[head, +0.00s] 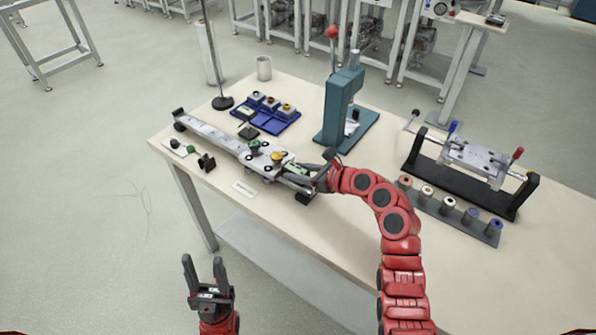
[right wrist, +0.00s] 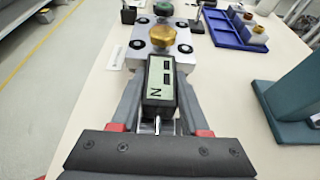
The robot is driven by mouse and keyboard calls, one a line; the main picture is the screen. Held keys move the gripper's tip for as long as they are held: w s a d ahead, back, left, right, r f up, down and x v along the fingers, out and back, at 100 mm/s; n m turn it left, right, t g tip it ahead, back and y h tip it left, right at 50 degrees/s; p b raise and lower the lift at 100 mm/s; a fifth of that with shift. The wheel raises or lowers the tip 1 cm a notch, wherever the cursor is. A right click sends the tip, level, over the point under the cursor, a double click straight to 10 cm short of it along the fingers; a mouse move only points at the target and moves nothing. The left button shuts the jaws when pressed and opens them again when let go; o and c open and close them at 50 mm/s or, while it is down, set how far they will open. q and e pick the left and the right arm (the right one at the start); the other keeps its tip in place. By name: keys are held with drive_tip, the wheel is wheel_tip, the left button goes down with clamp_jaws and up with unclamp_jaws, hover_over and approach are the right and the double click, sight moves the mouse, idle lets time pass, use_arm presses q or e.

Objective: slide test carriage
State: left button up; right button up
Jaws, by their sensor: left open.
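A long grey rail (head: 208,133) lies on the bench. A pale carriage (head: 266,160) sits near its right end, with a green knob (head: 254,146) and a gold knob (head: 277,156) on top. They show in the right wrist view as the green knob (right wrist: 163,9) and gold knob (right wrist: 162,36). My right gripper (head: 312,179) is at the carriage's right end. In the right wrist view its fingers flank a black gauge (right wrist: 160,82) marked N; whether they press on it is unclear. My left gripper (head: 205,268) is open and empty, in front of the bench.
A blue tray (head: 266,121) with several coloured blocks lies behind the rail. A teal press (head: 345,105) stands behind my right gripper. At right are a black fixture (head: 460,175) and a grey rack (head: 452,219) of several cylinders. A white label (head: 244,189) lies before the rail.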

clamp_jaws()
idle(0.9)
